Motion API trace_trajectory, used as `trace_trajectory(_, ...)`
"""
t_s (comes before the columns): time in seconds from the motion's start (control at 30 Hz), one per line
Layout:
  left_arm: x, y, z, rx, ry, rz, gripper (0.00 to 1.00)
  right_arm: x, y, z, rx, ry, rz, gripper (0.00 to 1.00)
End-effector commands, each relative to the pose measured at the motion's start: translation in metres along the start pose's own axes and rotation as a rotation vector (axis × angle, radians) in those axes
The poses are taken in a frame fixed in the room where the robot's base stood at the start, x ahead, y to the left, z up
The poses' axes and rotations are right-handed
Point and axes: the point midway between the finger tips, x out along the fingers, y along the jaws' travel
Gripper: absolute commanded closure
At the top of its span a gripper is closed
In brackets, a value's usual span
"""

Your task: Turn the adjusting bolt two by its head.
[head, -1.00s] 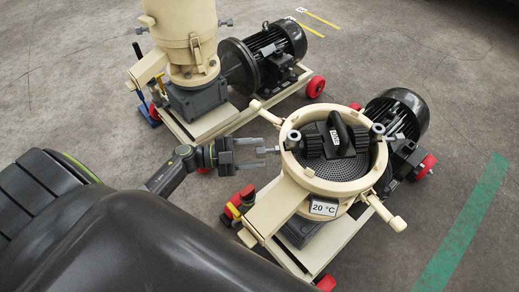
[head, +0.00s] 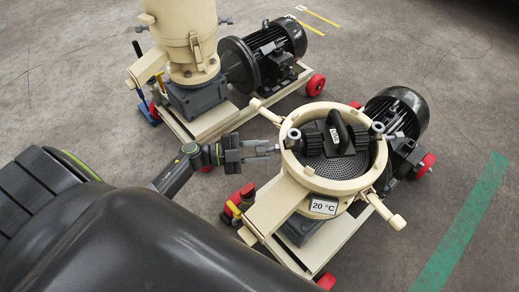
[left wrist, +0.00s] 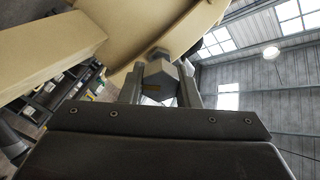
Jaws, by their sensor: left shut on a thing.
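My left gripper (head: 266,149) is shut on the hexagonal head of an adjusting bolt at the left side of the cream die ring (head: 290,165) in the head view. The fingers hide most of that head there. In the left wrist view the grey bolt head (left wrist: 158,78) sits between my two fingers, with a small yellowish mark on its face. A second bolt (head: 396,136) sticks out on the ring's right side. No number is legible on either bolt. My right gripper is out of view.
Inside the ring is a black roller assembly (head: 340,140) over a perforated plate. A "20 °C" display (head: 324,206) is on the front. Cream handles (head: 392,218) jut from the ring. A red-and-yellow switch (head: 238,203) is near my arm. Another mill (head: 190,50) stands behind.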

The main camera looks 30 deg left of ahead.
Motion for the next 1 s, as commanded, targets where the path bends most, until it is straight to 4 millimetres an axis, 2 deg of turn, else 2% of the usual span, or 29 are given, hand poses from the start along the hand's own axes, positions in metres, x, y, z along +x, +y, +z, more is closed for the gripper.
trace_trajectory(0.27,-0.001,0.002,0.001,0.1,0.0,0.001,0.94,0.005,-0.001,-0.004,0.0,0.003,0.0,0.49)
trace_trajectory(1.0,-0.001,0.004,0.002,0.661,0.0,0.002,0.94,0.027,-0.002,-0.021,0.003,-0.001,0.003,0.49)
